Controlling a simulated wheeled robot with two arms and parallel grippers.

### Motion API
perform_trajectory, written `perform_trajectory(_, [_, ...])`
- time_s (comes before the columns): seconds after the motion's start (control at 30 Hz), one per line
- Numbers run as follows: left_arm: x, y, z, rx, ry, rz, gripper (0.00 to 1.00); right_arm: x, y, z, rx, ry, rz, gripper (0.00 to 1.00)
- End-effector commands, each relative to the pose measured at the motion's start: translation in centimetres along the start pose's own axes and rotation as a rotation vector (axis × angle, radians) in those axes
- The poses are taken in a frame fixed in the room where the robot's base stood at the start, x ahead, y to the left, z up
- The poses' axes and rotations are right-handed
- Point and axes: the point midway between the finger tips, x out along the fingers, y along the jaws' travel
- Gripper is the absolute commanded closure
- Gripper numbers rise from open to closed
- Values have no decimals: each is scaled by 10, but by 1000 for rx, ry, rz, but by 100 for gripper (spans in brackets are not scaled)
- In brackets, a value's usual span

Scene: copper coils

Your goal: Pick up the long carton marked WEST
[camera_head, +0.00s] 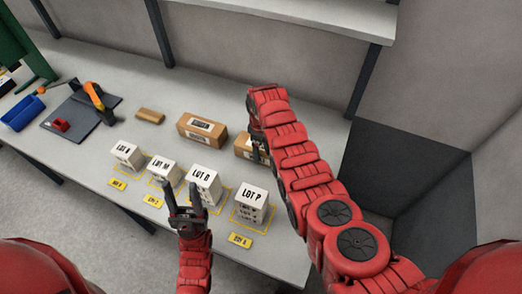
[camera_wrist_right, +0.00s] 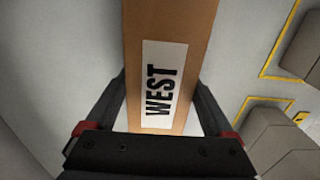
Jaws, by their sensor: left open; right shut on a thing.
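The long brown carton marked WEST (camera_wrist_right: 170,40) fills the middle of the right wrist view, its white label facing the camera. My right gripper (camera_wrist_right: 163,110) has a finger on either side of it and is shut on it. In the head view the carton's left end (camera_head: 243,146) shows beside my right arm, which hides the rest. I cannot tell whether the carton touches the table. My left gripper (camera_head: 182,196) is open and empty, in front of the white LOT B stack (camera_head: 205,185).
Another brown carton (camera_head: 202,131) lies just left of the held one, with a small brown block (camera_head: 150,115) further left. White LOT stacks, including LOT P (camera_head: 251,204), stand along the front in yellow outlines. A shelf (camera_head: 310,12) hangs above the table's back.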

Motion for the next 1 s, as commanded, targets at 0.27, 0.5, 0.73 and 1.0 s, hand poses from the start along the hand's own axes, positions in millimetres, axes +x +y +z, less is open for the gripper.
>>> perform_trajectory(0.27, [0, 0, 0, 0, 0, 0, 50, 0, 0, 0, 0, 1, 1, 94])
perform_trajectory(0.5, [-2, 0, 0, 0, 0, 0, 50, -3, 1, -1, 0, 2, 3, 94])
perform_trajectory(0.73, [-8, 0, 1, 0, 0, 0, 50, -19, 2, -1, 0, 4, 6, 94])
perform_trajectory(1.0, [-29, 1, 5, 0, 0, 0, 50, -62, 2, -1, 1, 5, 6, 94])
